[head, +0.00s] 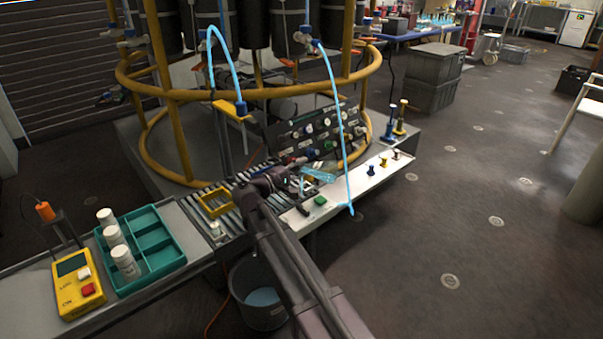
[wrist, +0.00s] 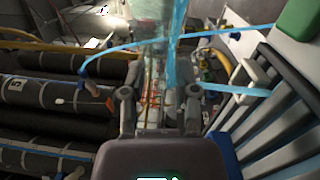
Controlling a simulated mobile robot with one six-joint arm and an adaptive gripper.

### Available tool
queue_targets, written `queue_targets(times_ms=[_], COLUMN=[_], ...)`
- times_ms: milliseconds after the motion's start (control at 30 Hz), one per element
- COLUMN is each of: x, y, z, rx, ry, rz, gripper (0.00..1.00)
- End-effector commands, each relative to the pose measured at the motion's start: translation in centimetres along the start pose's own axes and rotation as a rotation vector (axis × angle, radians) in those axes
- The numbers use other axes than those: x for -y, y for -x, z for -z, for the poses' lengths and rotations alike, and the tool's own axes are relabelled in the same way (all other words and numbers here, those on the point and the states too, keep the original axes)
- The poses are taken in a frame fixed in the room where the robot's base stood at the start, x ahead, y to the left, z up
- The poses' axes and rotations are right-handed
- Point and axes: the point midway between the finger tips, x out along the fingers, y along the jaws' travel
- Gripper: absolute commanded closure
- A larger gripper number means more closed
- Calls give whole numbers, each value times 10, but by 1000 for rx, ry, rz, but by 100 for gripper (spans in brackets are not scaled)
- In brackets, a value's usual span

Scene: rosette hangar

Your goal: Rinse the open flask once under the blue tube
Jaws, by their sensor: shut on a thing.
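My gripper (head: 285,183) is shut on a clear, bluish flask (head: 318,174), held nearly sideways above the white shelf beside the rollers. In the wrist view my gripper (wrist: 158,105) has the flask (wrist: 160,30) between its fingers, reaching up out of the picture; its mouth cannot be made out. One blue tube (head: 338,115) hangs from the ringed frame, passing just right of the flask down to the shelf's front edge. Another blue tube (head: 228,62) arches at the left and ends at a blue fitting by a yellow bracket. Blue tubing (wrist: 120,44) also crosses the wrist view.
A grey bucket (head: 262,312) with bluish liquid stands on the floor below. A teal tray (head: 180,262) with white bottles and a yellow meter (head: 79,283) are at left. The yellow ringed frame (head: 172,130) and a dark valve panel (head: 312,130) stand behind. Small stoppers (head: 383,163) stand on the shelf.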

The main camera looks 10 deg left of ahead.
Motion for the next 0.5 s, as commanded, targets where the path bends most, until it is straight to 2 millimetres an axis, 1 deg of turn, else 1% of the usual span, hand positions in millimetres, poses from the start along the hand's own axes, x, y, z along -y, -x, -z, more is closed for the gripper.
queue_targets(times_ms=[33, 300, 500], x=[3, 2, 1], y=[0, 0, 0], z=[0, 0, 0], rx=[0, 0, 0], ry=[38, 256, 374], rz=[-16, -107, -155], gripper=[100, 100, 100])
